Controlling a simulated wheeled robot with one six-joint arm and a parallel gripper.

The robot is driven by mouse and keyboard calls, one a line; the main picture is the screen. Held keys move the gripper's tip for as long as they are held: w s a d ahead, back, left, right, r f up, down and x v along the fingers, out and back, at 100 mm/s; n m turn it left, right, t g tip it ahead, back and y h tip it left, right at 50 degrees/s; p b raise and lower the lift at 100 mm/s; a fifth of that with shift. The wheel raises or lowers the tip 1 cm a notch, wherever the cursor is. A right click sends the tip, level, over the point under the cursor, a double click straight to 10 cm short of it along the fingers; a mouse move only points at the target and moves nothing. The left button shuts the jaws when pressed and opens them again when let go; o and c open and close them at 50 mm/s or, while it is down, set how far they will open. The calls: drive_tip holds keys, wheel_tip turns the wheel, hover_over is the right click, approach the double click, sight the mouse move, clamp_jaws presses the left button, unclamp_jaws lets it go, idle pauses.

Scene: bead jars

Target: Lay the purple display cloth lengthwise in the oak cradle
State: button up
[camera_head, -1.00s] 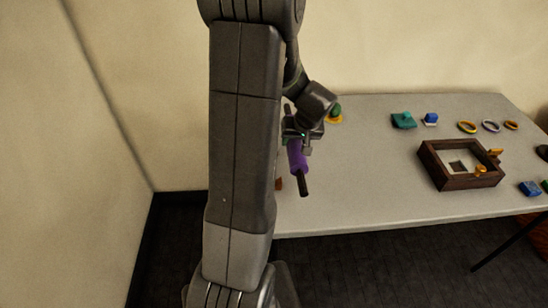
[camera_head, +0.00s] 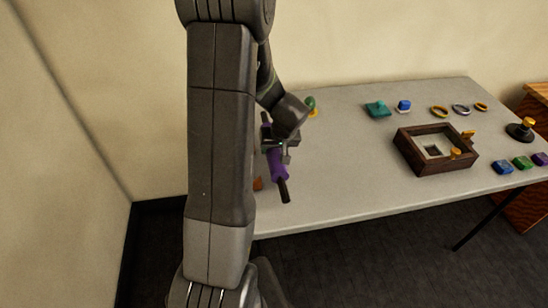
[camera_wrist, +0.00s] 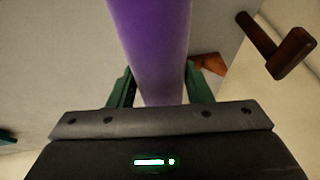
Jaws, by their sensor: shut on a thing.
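The purple display cloth (camera_head: 278,164) is a long, narrow purple shape held at a slant over the left part of the table. It also fills the upper middle of the wrist view (camera_wrist: 150,45). My gripper (camera_head: 277,147) is shut on it, with a green finger on each side in the wrist view (camera_wrist: 160,92). A dark brown, rod-like piece (camera_head: 284,190) shows at the cloth's lower end. In the wrist view a brown wooden piece with a bar (camera_wrist: 285,50) lies to the right. I cannot tell whether either belongs to the oak cradle.
An orange-brown object (camera_head: 257,184) is partly hidden behind my arm. A dark wooden frame box (camera_head: 437,160) stands right of centre on the table (camera_head: 345,180). Rings, small blocks and a dark stand (camera_head: 520,130) lie around it. The table between cloth and box is clear.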

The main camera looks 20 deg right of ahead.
wheel_tip(320, 180, down, 4)
drive_tip(key=shift+f, duration=0.15)
drive_tip(key=shift+f+b, duration=0.25)
drive_tip(key=shift+b, duration=0.4)
drive_tip(key=o, duration=1.1)
drive_tip(key=shift+r, duration=0.1)
drive_tip(key=shift+r+p, duration=0.15)
drive_tip(key=shift+p, duration=0.55)
drive_tip(key=v, duration=0.6)
drive_tip(key=b+v, duration=0.1)
drive_tip(key=v, duration=0.6)
drive_tip(key=shift+s+a+r, duration=0.2)
drive_tip(key=shift+s+a, duration=0.05)
